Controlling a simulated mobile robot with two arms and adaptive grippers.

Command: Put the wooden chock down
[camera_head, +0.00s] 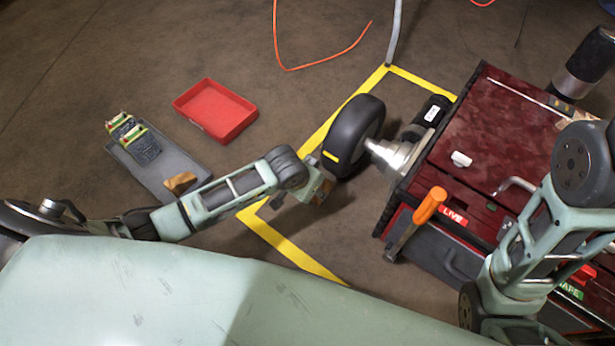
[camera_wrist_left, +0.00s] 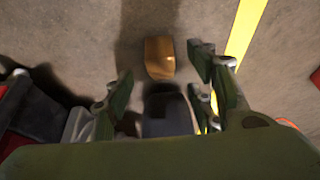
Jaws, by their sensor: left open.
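A wooden chock (camera_wrist_left: 159,58) lies on the concrete floor in the left wrist view, ahead of the fingers and apart from them. In the head view my left gripper (camera_head: 318,190) is low beside the black wheel (camera_head: 354,135) and mostly hides this chock. In the left wrist view my left gripper (camera_wrist_left: 163,92) has its fingers spread wide with nothing between them. The dark wheel (camera_wrist_left: 166,112) shows behind the chock there. A second wooden chock (camera_head: 180,182) lies on the grey tray (camera_head: 157,178). My right arm shows at the right, but its gripper does not.
A red tray (camera_head: 216,110) is on the floor at the left. Yellow tape (camera_head: 292,250) marks the floor around the wheel. An orange cable (camera_head: 318,64) lies at the back.

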